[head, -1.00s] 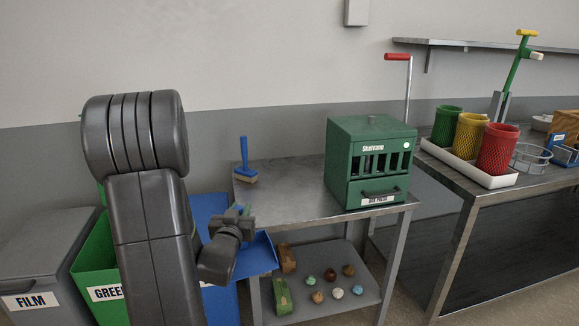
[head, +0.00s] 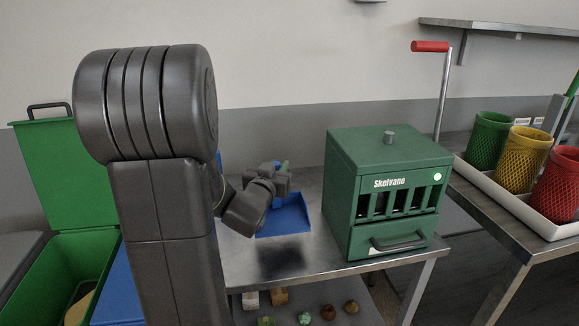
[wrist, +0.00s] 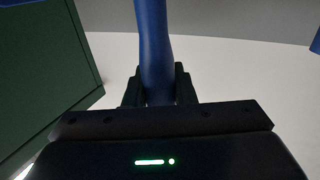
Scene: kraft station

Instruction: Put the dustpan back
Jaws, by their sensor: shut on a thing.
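The blue dustpan (head: 287,218) is in the head view, over the metal table to the left of the green Skolvano machine. A dark shadow on the tabletop below suggests it is held above the surface. My gripper (head: 280,170) is shut on its handle. In the wrist view the blue handle (wrist: 153,45) stands between the two dark fingers of my gripper (wrist: 160,85). The pan is partly hidden behind my wrist in the head view. The blue brush is hidden behind my arm or out of view.
The green Skolvano machine (head: 385,190) stands close to the right of the dustpan, its red-handled lever (head: 430,46) rising behind. The metal table (head: 300,260) is clear in front. Several small items lie on the lower shelf. An open green bin (head: 65,200) stands at left.

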